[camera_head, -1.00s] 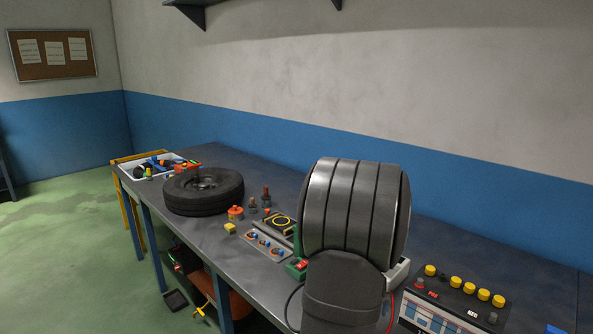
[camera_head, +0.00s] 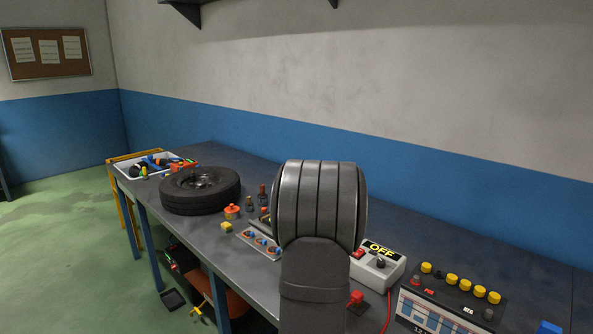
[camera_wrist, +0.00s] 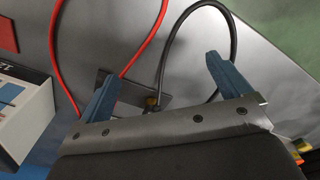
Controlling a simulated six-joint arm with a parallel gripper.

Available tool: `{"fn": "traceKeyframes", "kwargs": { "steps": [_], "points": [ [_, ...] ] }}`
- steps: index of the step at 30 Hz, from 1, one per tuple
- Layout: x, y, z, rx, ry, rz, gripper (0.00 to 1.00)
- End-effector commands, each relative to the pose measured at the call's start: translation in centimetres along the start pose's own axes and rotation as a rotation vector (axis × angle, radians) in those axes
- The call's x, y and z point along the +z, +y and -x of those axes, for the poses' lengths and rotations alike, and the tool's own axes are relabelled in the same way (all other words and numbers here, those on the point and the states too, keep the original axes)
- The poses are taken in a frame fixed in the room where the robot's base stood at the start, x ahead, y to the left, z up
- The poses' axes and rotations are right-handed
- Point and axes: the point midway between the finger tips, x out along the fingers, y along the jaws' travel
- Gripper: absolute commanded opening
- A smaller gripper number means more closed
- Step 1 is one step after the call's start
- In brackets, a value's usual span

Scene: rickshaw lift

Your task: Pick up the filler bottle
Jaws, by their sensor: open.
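I cannot pick out the filler bottle for certain in either view. My gripper (camera_wrist: 165,66) shows in the wrist view, with its two blue fingers spread wide and nothing held between them. It is over the grey bench, where a red cable (camera_wrist: 150,45) and a black cable (camera_wrist: 232,40) loop past the fingers. A small brass-coloured piece (camera_wrist: 151,103) on a dark plate shows between the fingers. In the head view my arm hides the gripper and part of the bench.
A battery (camera_head: 445,300) with yellow caps stands at right, beside a grey charger box (camera_head: 380,265) marked OFF. A tyre (camera_head: 200,190) and a white tray (camera_head: 128,180) of mixed items are at left. A white-sided box (camera_wrist: 22,110) is left of my gripper. The back bench strip is clear.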

Motion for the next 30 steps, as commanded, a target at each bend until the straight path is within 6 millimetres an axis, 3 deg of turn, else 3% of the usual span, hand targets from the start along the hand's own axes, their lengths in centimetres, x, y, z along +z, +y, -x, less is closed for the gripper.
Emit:
{"fn": "traceKeyframes", "kwargs": {
  "steps": [1,3,11,14,17,19,21,23,26,30],
  "points": [
    [0.0,0.0,0.0,0.000,0.000,0.000,0.84],
    [0.0,0.0,0.0,0.000,0.000,0.000,0.74],
    [-0.1,0.1,0.0,0.004,0.004,0.000,0.74],
    [-1.6,1.4,0.4,0.041,0.042,0.005,0.74],
    [-5.2,4.8,1.9,0.133,0.138,0.014,0.74],
    [-8.3,8.8,3.8,0.224,0.233,0.009,0.74],
    [-10.3,14.5,6.6,0.314,0.324,-0.036,0.74],
    [-9.8,18.2,8.1,0.346,0.354,-0.095,0.74],
    [-7.5,23.2,9.9,0.362,0.371,-0.208,0.74],
    [-2.5,29.3,11.8,0.353,0.368,-0.393,0.74]
  ]
}}
